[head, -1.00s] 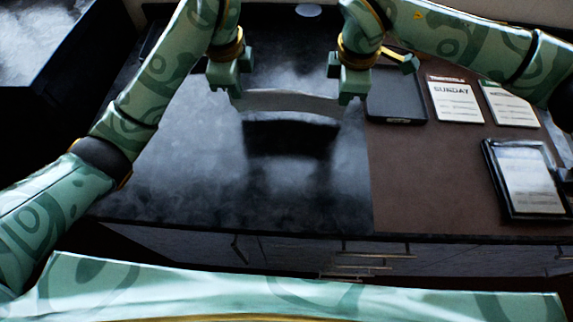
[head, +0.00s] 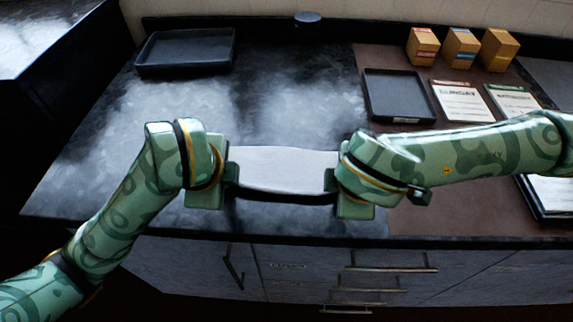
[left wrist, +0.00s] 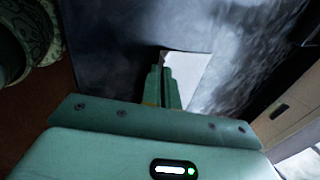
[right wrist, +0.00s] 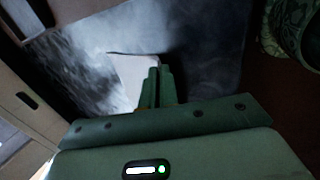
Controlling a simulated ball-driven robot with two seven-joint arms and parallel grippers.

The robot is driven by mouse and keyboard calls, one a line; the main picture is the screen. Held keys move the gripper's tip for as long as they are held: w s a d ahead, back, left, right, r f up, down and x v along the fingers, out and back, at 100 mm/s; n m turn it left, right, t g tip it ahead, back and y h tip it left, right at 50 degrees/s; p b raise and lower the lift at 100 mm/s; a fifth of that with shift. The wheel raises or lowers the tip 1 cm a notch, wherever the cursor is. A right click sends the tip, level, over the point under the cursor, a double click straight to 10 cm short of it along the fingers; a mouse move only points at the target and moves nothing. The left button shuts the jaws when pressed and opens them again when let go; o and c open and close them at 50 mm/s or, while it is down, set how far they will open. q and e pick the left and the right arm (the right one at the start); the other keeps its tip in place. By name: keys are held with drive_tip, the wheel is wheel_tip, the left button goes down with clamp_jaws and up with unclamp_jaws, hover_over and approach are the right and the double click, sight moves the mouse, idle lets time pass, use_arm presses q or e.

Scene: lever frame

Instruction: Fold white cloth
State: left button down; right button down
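The white cloth (head: 283,168) is stretched between my two grippers near the counter's front edge. It sags slightly along its near edge, with a dark shadow beneath. My left gripper (head: 228,182) is shut on its left end, and my right gripper (head: 335,184) is shut on its right end. In the left wrist view the cloth (left wrist: 190,72) comes out beside the shut fingers (left wrist: 163,88). In the right wrist view the cloth (right wrist: 134,74) likewise lies beside the shut fingers (right wrist: 156,88). I cannot tell how much of the cloth touches the counter.
The dark counter (head: 300,112) is clear behind the cloth. A black tray (head: 185,65) stands back left and another tray (head: 392,118) sits on the brown mat (head: 440,150). Cards (head: 460,101) and small boxes (head: 422,47) are at right. Drawers (head: 390,272) lie below the front edge.

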use_arm(q)
drive_tip(key=c, duration=1.3)
unclamp_jaws()
use_arm(e)
drive_tip(key=c, duration=1.3)
unclamp_jaws()
use_arm(q)
drive_tip(key=r, duration=0.2)
drive_tip(key=s+r, duration=0.1)
drive_tip(key=r, duration=0.1)
drive_tip(key=shift+r, duration=0.15)
use_arm(e)
drive_tip(key=v, duration=0.4)
drive_tip(key=shift+w+r, duration=0.25)
drive_tip(key=shift+w, duration=0.1)
use_arm(q)
drive_tip(key=v, duration=0.5)
drive_tip(key=shift+s+r, duration=0.1)
drive_tip(key=shift+s, duration=0.25)
use_arm(e)
drive_tip(key=v, duration=0.5)
drive_tip(key=shift+s+r, duration=0.2)
drive_tip(key=shift+s, duration=0.15)
